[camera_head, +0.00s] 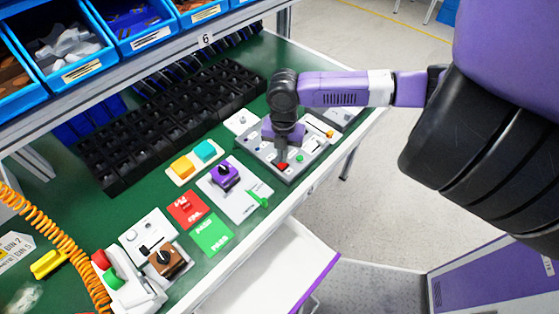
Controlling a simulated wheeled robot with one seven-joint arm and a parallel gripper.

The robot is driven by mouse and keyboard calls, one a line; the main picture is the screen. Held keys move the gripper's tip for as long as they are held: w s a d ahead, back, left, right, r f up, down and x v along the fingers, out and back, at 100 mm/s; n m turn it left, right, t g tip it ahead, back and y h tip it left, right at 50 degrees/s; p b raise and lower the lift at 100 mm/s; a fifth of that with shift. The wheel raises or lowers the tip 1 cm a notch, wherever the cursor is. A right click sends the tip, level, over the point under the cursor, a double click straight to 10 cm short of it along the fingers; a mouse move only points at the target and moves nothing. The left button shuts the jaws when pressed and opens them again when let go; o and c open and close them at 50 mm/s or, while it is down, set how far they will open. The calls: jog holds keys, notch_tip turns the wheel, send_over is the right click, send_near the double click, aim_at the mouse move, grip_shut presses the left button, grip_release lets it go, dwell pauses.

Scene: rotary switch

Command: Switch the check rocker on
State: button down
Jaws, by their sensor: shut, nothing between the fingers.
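My gripper (283,155) points down over a grey control panel (262,157) on the green bench. Its fingers are shut and look empty. The fingertips are close to a small red part (282,167) on the panel. I cannot tell whether they touch it. My gripper and wrist hide part of the panel's middle.
Left of the panel are a purple knob on a white plate (238,205), yellow and teal buttons (193,163), red (187,208) and green (212,235) cards, and a brown-knob unit (167,262). A black compartment tray (150,140) lies behind. An open drawer (275,270) juts out in front.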

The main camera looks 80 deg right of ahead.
jog(key=shift+f+b, duration=0.65)
jog(key=shift+f, duration=0.35)
dwell(0.7)
jog(key=shift+r, duration=0.15)
jog(key=shift+r+p, duration=2.95)
jog(key=shift+r, duration=0.5)
